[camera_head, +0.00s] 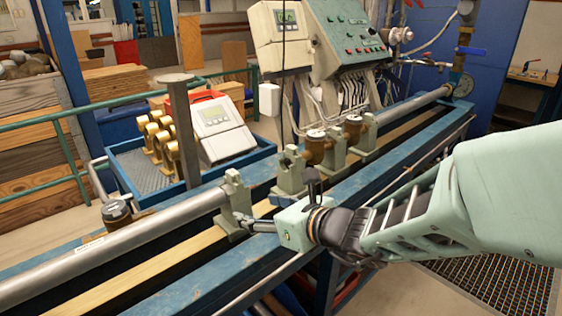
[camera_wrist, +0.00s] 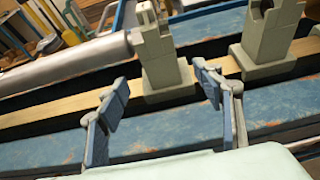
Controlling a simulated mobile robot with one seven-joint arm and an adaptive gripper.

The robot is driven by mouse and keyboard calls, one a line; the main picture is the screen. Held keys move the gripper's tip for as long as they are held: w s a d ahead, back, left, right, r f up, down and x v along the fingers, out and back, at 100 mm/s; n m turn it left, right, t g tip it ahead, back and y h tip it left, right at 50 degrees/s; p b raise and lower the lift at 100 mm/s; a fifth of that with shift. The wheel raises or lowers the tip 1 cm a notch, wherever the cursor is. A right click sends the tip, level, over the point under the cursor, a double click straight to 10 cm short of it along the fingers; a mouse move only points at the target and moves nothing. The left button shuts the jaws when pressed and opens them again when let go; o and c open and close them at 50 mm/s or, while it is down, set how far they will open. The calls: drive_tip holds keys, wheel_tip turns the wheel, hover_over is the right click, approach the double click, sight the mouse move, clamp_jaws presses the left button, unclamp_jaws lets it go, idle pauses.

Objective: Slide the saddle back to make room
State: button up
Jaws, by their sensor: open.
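A grey-green saddle (camera_head: 235,201) stands on the bench rails at the end of the long left pipe (camera_head: 150,229); it also shows in the wrist view (camera_wrist: 157,58), just beyond my fingertips. A second saddle (camera_head: 289,173) stands to its right, with a gap between them, and is at the upper right of the wrist view (camera_wrist: 268,42). My gripper (camera_head: 278,202) is open on the near side of the bench. In the wrist view its fingers (camera_wrist: 163,92) are spread wide with nothing between them. I see no clear contact with either saddle.
Further saddles (camera_head: 336,148) with brass meters (camera_head: 316,146) stand along the rails to the right. A blue tray (camera_head: 135,163) with brass fittings and a grey display unit (camera_head: 219,128) lies behind. A metal post (camera_head: 183,135) rises behind the left pipe. A wooden strip (camera_head: 160,268) runs between the blue rails.

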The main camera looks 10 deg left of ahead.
sight(242, 205)
drive_tip(key=b+x, duration=0.4)
drive_tip(key=x, duration=0.5)
drive_tip(key=shift+w+a+f, duration=0.15)
drive_tip(key=shift+a+f, duration=0.05)
drive_tip(key=shift+w+a+f, duration=0.15)
drive_tip(key=shift+w+a, duration=0.25)
drive_tip(key=shift+a, duration=0.1)
clamp_jaws()
